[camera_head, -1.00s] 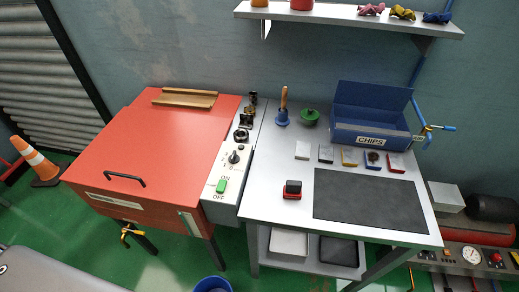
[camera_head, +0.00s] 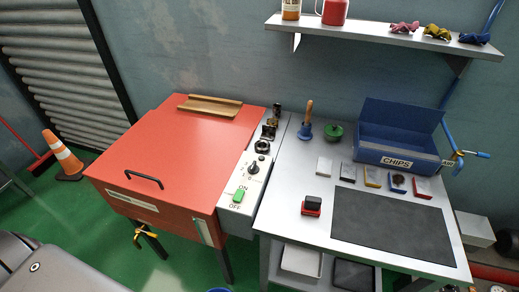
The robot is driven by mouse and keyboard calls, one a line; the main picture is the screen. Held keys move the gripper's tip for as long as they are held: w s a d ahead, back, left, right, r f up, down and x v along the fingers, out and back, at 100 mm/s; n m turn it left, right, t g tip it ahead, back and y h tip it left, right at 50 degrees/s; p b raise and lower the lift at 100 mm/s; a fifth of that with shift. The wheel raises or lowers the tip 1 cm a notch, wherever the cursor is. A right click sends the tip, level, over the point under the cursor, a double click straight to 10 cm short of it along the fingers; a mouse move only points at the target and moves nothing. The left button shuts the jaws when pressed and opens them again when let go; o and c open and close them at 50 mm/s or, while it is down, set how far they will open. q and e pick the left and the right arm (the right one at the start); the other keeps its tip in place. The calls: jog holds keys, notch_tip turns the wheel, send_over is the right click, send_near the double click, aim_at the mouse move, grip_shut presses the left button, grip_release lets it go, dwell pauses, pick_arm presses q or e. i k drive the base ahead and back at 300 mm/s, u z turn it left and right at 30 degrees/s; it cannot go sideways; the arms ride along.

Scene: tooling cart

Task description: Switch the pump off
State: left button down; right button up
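A green rocker switch (camera_head: 239,195) sits on the pale control panel (camera_head: 231,204) along the right side of the red machine. ON is printed above it and OFF below it. The switch is too small to tell which end is pressed. A black rotary knob (camera_head: 253,168) is higher on the same panel. No label in view says pump. Neither of my grippers shows in the head view.
The red machine (camera_head: 150,160) has a black handle on its lid. An orange cone (camera_head: 62,152) stands on the green floor at left.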

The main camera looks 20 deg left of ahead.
aim_at(238, 196)
jog(key=u, duration=2.05)
jog(key=k, duration=0.95)
jog(key=z, duration=1.1)
jog(key=i, duration=0.5)
jog(key=z, duration=0.1)
